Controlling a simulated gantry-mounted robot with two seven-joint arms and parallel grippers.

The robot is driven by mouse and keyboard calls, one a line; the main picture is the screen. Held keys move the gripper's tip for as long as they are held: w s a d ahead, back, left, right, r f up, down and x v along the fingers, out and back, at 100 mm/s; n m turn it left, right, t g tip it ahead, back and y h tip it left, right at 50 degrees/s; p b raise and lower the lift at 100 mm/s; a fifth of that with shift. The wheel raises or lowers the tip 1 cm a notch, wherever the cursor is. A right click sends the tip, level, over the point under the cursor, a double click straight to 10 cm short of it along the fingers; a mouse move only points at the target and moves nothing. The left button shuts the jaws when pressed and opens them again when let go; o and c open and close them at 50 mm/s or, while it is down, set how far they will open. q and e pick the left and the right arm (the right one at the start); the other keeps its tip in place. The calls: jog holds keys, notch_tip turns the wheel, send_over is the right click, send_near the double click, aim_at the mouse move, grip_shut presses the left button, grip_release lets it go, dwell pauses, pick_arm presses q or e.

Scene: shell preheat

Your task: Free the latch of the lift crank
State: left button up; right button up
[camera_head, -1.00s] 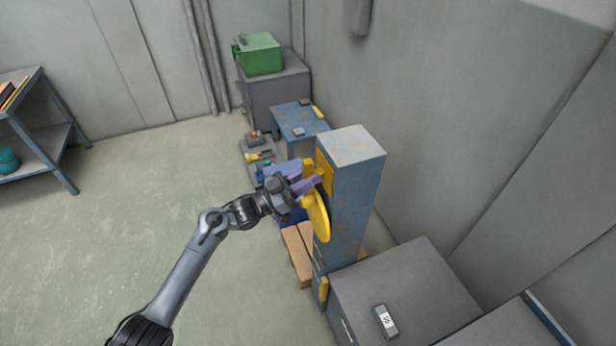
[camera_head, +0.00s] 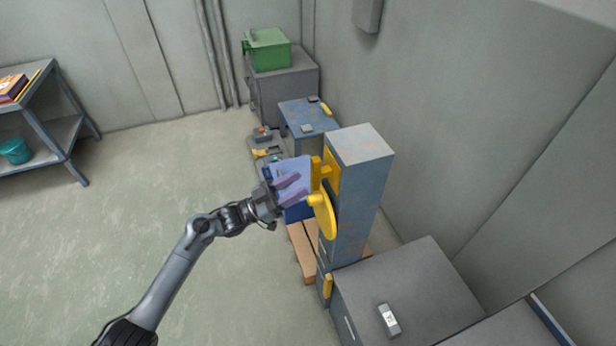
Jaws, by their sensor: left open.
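The lift crank is a yellow wheel (camera_head: 326,217) with a knob, on the left face of a tall blue-grey column (camera_head: 362,190). A yellow upright piece (camera_head: 317,172), perhaps the latch, and a yellow plate (camera_head: 332,176) sit just above the wheel. My left gripper (camera_head: 297,190) is open, its two purple fingers pointing right toward the yellow parts. It appears empty, and a small gap seems to show between its fingertips and the yellow parts. My right gripper is not in view.
A grey cabinet (camera_head: 405,285) with a small labelled device (camera_head: 389,320) stands in front right of the column. A wooden pallet (camera_head: 301,250) lies at the column's foot. Behind are a blue table (camera_head: 308,117) and a green box (camera_head: 268,49).

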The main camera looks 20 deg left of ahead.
pick_arm(q)
jog(key=shift+v, duration=2.15)
